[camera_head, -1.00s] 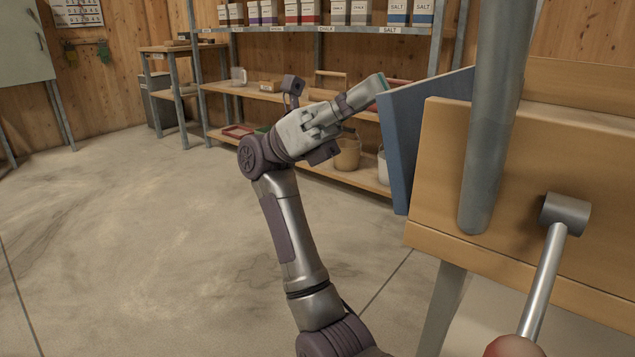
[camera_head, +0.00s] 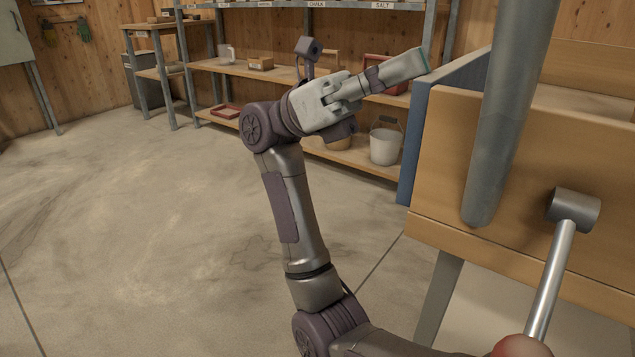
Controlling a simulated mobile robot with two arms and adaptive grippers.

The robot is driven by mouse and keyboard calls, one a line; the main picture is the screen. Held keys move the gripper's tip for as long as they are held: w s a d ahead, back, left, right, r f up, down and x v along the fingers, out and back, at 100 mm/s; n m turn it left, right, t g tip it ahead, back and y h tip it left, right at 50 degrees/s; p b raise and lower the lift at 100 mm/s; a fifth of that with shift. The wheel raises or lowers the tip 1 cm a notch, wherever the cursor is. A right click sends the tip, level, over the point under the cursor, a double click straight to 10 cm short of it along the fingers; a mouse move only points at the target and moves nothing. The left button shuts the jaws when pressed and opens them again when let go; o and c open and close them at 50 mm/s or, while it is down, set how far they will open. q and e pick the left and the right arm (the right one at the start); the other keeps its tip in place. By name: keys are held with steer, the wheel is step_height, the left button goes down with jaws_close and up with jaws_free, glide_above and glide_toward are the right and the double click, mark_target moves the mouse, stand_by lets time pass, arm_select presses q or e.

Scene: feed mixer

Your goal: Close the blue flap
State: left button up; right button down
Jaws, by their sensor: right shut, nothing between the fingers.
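The blue flap (camera_head: 412,135) stands upright at the left end of the wooden mixer box (camera_head: 480,150). It lies close along the box's end, and only its narrow edge and part of its upper side show. My right gripper (camera_head: 422,62) is shut and empty. My left gripper is not in view.
A metal crank (camera_head: 560,260) with a red knob (camera_head: 521,346) sticks out towards me. Behind are shelves (camera_head: 270,75) with a white bucket (camera_head: 385,145). The floor at left is clear.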

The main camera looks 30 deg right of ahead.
steer(key=shift+f, duration=0.1)
steer(key=v, duration=1.2)
